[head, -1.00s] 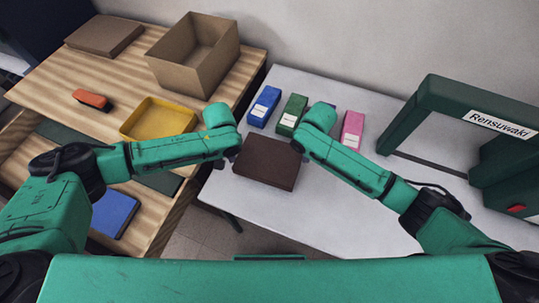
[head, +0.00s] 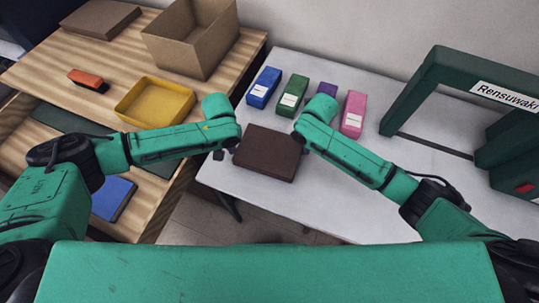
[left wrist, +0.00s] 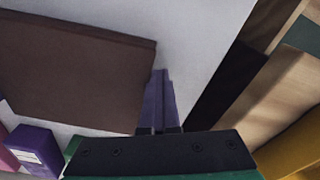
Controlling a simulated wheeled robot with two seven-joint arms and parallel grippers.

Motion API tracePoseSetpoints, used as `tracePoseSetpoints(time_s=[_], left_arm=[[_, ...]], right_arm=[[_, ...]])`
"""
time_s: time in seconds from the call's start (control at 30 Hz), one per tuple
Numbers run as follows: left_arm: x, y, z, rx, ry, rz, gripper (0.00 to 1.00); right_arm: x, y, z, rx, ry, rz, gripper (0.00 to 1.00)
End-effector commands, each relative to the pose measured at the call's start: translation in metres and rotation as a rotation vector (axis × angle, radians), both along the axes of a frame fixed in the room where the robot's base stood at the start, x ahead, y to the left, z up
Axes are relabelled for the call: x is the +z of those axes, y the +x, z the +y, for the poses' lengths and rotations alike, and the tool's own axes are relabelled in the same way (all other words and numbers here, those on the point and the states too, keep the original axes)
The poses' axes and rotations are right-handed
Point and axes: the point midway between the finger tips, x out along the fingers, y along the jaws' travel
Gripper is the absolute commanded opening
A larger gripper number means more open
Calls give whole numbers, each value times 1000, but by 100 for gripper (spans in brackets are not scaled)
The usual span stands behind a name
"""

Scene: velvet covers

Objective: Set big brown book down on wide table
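The big brown book (head: 267,153) is dark brown and lies flat between my two grippers, over the front of the pale wide table (head: 240,185). My left gripper (head: 227,151) is at its left edge; in the left wrist view its narrow fingers (left wrist: 162,100) stand close together against the edge of the book (left wrist: 70,65). My right gripper (head: 298,143) is at its right edge, its fingers mostly hidden by the arm. The book keeps its place between both grippers. I cannot see whether its underside touches the table.
Behind the book stand blue (head: 263,88), green (head: 292,95), purple (head: 327,89) and pink (head: 353,114) boxes. A dark green frame (head: 440,65) stands at the right. A wooden desk on the left holds a yellow tray (head: 155,103) and a cardboard box (head: 190,40).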

Motion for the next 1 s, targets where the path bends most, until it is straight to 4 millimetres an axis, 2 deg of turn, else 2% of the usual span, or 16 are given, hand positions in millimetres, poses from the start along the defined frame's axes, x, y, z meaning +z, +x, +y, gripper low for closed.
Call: tracePoseSetpoints(time_s=[0.07,0.1,0.17,0.37,0.47,0.8,0.87,1.0], left_arm=[[3,0,0,-8,-16,-5,0],[3,0,5,-7,-16,-4,6],[3,0,11,-5,-14,-3,28],[2,-1,15,-3,-10,-1,28],[2,-1,16,-2,-8,-1,28],[3,-1,17,0,-6,-1,28],[9,-1,17,0,-6,-1,28],[39,-2,17,-1,-7,-3,28]], right_arm=[[2,-1,0,8,17,-2,0],[2,0,-4,7,17,-3,0],[3,0,-10,6,15,-4,0],[2,0,-15,5,9,-4,0],[2,0,-16,2,7,-4,28],[2,1,-17,1,4,-4,28],[2,1,-17,1,3,-4,28],[2,1,-17,0,3,-4,28]])
